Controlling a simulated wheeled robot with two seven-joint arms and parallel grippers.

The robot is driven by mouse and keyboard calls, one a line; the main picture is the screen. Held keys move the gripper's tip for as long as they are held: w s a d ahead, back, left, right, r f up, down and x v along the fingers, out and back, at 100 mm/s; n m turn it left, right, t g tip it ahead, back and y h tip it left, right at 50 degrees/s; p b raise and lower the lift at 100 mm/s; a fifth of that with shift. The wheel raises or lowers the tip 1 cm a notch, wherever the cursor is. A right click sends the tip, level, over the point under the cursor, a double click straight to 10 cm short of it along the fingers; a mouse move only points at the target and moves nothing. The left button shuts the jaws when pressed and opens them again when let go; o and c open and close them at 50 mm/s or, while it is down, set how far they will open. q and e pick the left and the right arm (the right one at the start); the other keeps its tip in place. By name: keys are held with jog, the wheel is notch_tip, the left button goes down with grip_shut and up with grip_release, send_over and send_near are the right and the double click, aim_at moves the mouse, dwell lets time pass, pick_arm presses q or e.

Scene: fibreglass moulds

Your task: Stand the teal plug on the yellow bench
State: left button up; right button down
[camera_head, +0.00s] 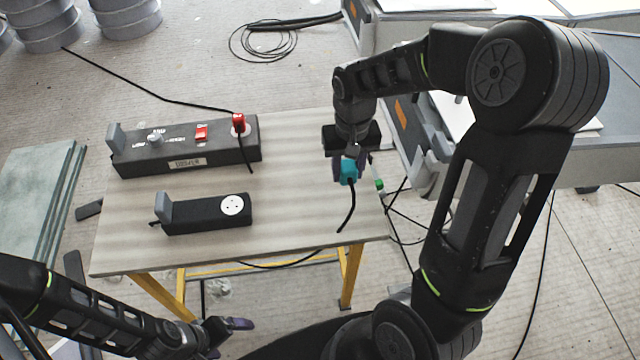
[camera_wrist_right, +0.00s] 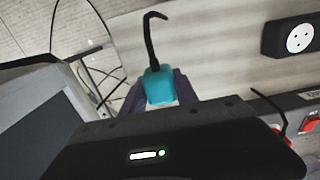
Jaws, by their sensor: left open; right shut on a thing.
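The teal plug (camera_head: 348,173) is held between the fingers of my right gripper (camera_head: 346,163), over the right part of the bench. Its short black cord hangs toward the front of the bench. In the right wrist view, the teal plug (camera_wrist_right: 160,87) sits between the two dark fingers, with the bench top behind it. I cannot tell whether the plug touches the bench. The yellow bench (camera_head: 290,205) has a pale wooden top and yellow legs. My left gripper (camera_head: 238,324) is open and empty, low in front of the bench.
A long black socket box (camera_head: 185,160) with a red plug (camera_head: 239,121) stands at the back left of the bench. A smaller black socket box (camera_head: 205,213) is in front. A small green object (camera_head: 379,185) is at the right edge. The bench's front right is clear.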

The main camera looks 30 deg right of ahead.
send_over(344, 201)
notch_tip(344, 201, down, 6)
jog(key=shift+r, duration=0.25)
jog(key=shift+f, duration=0.1)
jog(key=shift+f, duration=1.8)
jog(key=shift+f, duration=0.15)
jog(key=c, duration=0.9)
grip_release()
notch_tip(344, 201, up, 12)
jog(key=shift+r, duration=0.2)
